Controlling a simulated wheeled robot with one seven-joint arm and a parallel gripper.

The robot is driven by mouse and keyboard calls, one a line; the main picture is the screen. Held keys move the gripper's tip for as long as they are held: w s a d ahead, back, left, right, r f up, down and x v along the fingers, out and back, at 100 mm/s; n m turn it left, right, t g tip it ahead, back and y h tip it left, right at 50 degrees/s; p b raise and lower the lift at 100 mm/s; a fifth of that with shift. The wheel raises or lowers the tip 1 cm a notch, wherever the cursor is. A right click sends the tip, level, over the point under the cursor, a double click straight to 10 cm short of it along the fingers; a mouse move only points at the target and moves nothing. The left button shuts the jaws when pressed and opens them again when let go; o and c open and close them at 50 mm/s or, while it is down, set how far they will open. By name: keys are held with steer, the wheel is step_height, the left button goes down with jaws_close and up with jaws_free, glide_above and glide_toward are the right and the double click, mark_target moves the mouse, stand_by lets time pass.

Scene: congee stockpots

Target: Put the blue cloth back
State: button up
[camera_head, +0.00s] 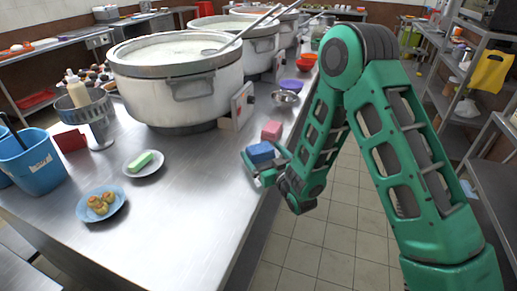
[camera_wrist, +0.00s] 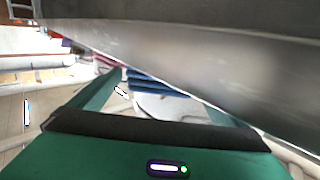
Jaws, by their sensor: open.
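The blue cloth (camera_head: 260,152) is a folded block at the right edge of the steel counter. My gripper (camera_head: 264,178) is right at it and overlaps it in the head view. In the wrist view the blue cloth (camera_wrist: 150,82) lies past the fingertips, with a pale rounded surface just below it. My gripper's fingers (camera_wrist: 165,95) are spread apart there. Nothing is clearly clamped between them. I cannot tell whether a finger touches the cloth or what the cloth rests on.
A pink block (camera_head: 271,131) sits just behind the blue cloth. A green block (camera_head: 146,158) lies on a plate. Large stockpots (camera_head: 175,85) line the counter (camera_head: 180,215). A steel bowl (camera_head: 285,97) is near its edge. A grey metal surface (camera_wrist: 230,60) crosses close in the wrist view.

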mark_target(264, 155)
steer(key=v, duration=0.7)
steer(key=shift+a, duration=0.1)
steer(key=w+d+r+m+g+h, duration=0.1)
steer(key=d+r+g+h, duration=0.15)
steer(key=d, duration=0.65)
steer(key=w+d+r+m+g+h, duration=0.15)
steer(key=d+h, duration=0.25)
steer(key=d, duration=0.5)
steer(key=s+d+r+m+g+h, duration=0.1)
steer(key=s+d+m+g, duration=0.1)
steer(key=s+d, duration=0.4)
steer(key=s+d+r+m+g+h, duration=0.1)
steer(key=s+d+r+g+h, duration=0.15)
steer(key=d, duration=0.55)
steer(key=s+d+r+m+g+y, duration=0.1)
steer(key=s+r+m+g, duration=0.1)
steer(key=s, duration=0.8)
steer(key=s+d+r+m+g+y, duration=0.1)
steer(key=s+d+r+m+g, duration=0.1)
steer(key=s, duration=0.8)
steer(key=s+d+r+m+g, duration=0.1)
steer(key=s+r+m+g, duration=0.1)
steer(key=s, duration=0.9)
steer(key=shift+d+r+g+y, duration=0.2)
steer(key=shift+d+g+y, duration=0.15)
steer(key=shift+g, duration=0.3)
steer(key=shift+s, duration=0.1)
